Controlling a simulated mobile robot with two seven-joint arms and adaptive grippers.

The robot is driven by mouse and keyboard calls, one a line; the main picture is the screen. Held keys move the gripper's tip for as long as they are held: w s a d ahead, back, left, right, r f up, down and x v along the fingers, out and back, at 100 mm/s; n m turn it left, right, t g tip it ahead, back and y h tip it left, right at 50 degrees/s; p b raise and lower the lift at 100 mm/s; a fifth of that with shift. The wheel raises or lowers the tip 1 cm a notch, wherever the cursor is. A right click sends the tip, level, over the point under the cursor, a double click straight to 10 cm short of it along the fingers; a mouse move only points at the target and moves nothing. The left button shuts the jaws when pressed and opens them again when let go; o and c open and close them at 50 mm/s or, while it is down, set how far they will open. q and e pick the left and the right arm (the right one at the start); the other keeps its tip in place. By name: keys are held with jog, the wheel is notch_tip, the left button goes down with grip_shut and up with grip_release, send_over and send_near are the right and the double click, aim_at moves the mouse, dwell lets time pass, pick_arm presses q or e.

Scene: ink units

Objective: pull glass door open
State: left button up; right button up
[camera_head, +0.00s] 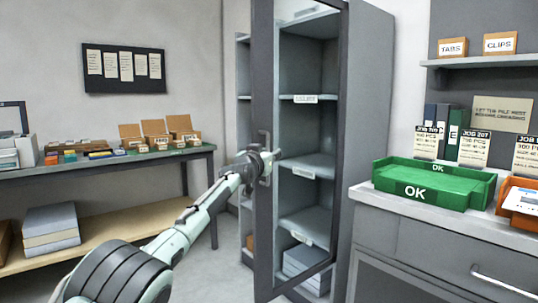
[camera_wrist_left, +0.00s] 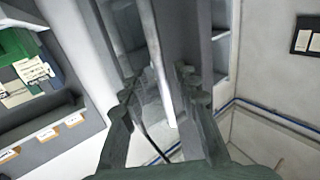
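The tall grey cabinet (camera_head: 372,110) has a glass door in a dark frame (camera_head: 262,215). The door looks ajar: its handle edge stands out toward me, and some shelf shows past it at left. A vertical bar handle (camera_head: 263,138) sits on that edge. My left gripper (camera_head: 270,158) is at the lower part of the handle. In the left wrist view, the fingers of my left gripper (camera_wrist_left: 158,88) stand apart, with a pale upright strip showing between them. Contact with the handle cannot be made out. My right gripper is not in view.
A counter (camera_head: 440,225) with a green OK tray (camera_head: 440,196) and an orange tray (camera_head: 507,206) stands close on the right. A workbench (camera_head: 100,165) with small boxes is along the left wall. Some floor is clear left of the door.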

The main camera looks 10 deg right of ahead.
pick_arm(q)
jog(key=v, duration=1.2)
dwell(0.3)
jog(key=shift+f, duration=0.1)
